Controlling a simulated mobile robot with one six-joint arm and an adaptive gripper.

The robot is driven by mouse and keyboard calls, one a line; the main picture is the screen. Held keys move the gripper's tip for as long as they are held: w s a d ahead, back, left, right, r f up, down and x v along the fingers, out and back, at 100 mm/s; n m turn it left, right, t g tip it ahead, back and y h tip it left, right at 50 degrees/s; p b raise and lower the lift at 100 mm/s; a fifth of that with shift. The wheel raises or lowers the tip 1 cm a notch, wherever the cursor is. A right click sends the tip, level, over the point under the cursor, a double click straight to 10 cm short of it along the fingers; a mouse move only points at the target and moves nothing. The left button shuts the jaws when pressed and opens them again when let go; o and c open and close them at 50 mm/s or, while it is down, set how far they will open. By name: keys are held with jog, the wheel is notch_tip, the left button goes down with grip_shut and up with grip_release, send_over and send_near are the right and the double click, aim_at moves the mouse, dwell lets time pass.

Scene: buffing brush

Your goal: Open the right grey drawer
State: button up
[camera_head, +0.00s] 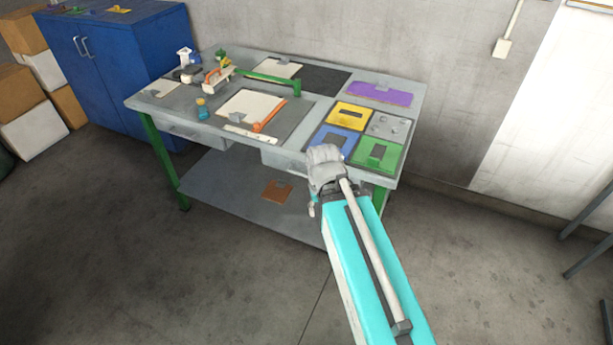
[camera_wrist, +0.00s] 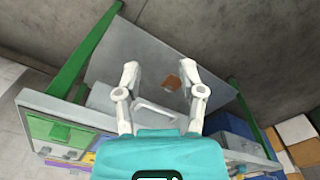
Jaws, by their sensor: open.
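The right grey drawer (camera_head: 276,157) sits under the right half of the workbench top, partly hidden behind my gripper (camera_head: 323,170) in the head view. In the wrist view, the drawer's front (camera_wrist: 103,97) and its pale bar handle (camera_wrist: 157,110) show between the two fingers. My gripper (camera_wrist: 159,70) is open, with its fingers spread apart on either side of the handle. I see no clear contact. How far the fingertips are from the handle in depth, I cannot tell.
The workbench (camera_head: 415,110) has green legs and a lower shelf (camera_head: 225,185) with an orange-brown piece (camera_head: 277,191). A left drawer (camera_head: 180,130) looks shut. Coloured plates, including a green one (camera_head: 378,155), lie on top. A blue cabinet (camera_head: 110,60) stands left. The front floor is clear.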

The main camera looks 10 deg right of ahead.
jog(key=shift+d, duration=0.25)
jog(key=shift+f, duration=0.1)
jog(key=w+d+f+n+t+h+b, duration=0.25)
jog(key=w+f+h+b, duration=0.85)
jog(key=b, duration=0.9)
jog(key=w+a+f+n+t+h+b, duration=0.2)
jog(key=w+a+f+t+h+b, duration=0.4)
jog(key=w+a+b, duration=0.5)
jog(key=shift+w+a+f+n+t+b, duration=0.3)
jog(key=shift+a+f+t+b, duration=0.6)
jog(key=shift+b, duration=3.75)
jog(key=shift+r, duration=0.3)
